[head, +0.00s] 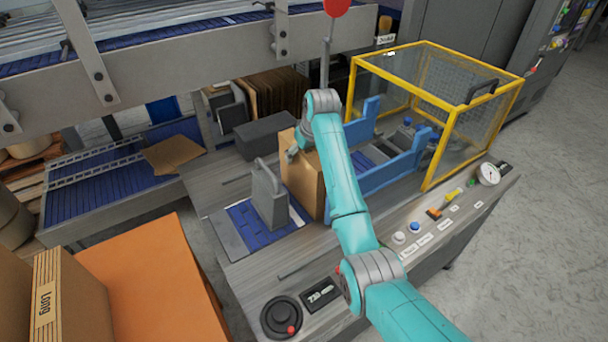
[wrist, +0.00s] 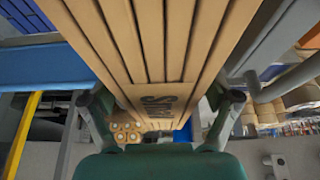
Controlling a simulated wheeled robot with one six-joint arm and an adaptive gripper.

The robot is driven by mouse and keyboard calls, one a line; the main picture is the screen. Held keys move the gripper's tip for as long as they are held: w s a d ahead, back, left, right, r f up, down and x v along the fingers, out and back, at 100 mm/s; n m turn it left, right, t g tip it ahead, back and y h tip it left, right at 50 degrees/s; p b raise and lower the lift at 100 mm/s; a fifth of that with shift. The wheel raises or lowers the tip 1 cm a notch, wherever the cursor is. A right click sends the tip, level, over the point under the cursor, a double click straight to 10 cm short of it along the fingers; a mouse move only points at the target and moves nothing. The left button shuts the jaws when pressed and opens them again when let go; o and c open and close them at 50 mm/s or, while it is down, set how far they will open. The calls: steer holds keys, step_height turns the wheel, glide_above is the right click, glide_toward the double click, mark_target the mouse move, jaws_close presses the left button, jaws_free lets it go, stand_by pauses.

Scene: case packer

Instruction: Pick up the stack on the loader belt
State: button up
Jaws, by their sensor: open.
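The stack (head: 301,182) is a set of flat brown cartons standing on edge on the blue loader belt (head: 243,222), behind a grey upright plate with a handle (head: 268,196). In the wrist view the stack (wrist: 150,45) shows as several parallel board edges with a printed band across them. My gripper (head: 298,148) is at the top of the stack, partly hidden by my teal arm. In the wrist view my gripper (wrist: 158,100) is open, with one finger on each side of the stack. Contact with the boards cannot be told.
A yellow-framed clear guard (head: 437,105) stands right of the stack, over blue side rails (head: 392,180). A control panel with buttons and a gauge (head: 488,174) runs along the front edge. An orange-topped surface (head: 155,280) and carton labelled "Long" (head: 70,305) are at lower left.

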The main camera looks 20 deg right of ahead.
steer(key=shift+f, duration=0.25)
stand_by(0.5)
jaws_close()
